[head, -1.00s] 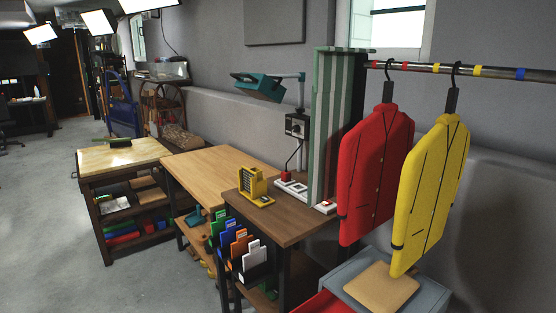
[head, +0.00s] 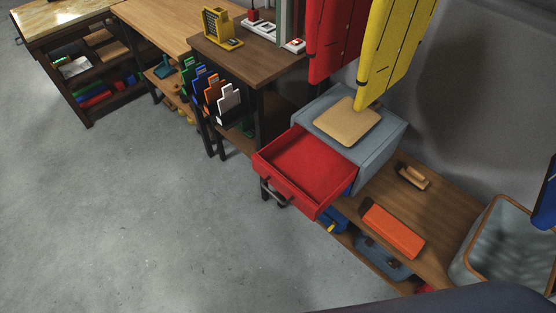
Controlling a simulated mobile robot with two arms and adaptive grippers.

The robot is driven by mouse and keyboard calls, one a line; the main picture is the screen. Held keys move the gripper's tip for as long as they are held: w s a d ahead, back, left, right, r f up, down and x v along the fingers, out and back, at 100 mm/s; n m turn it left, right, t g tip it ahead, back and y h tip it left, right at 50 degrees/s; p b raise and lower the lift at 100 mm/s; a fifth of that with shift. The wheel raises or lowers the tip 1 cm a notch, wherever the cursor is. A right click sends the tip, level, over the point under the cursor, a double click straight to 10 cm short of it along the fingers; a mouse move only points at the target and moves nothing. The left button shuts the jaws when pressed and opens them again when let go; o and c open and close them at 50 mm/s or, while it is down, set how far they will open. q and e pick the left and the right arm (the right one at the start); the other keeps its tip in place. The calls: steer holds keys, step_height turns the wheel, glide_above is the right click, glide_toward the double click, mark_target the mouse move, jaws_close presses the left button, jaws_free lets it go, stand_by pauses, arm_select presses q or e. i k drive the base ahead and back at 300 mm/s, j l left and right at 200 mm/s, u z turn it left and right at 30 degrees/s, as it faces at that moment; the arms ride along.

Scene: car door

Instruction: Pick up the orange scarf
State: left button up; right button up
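A long, flat orange item (head: 394,230) with a dark band at its left end lies on a low wooden bench (head: 440,213) in the lower right of the head view. It looks like the folded orange scarf, though its fabric is hard to make out. Nothing covers it. Neither of my grippers shows in the head view.
A red drawer (head: 310,165) stands pulled out of a grey cabinet (head: 383,150), left of the orange item. A brush-like item (head: 413,176) lies behind it. A grey bin (head: 490,240) stands to its right. The left floor is clear.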

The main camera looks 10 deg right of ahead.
mark_target(408, 242)
steer(key=z, duration=1.55)
steer(key=l+u, duration=0.3)
steer(key=k+j, duration=0.05)
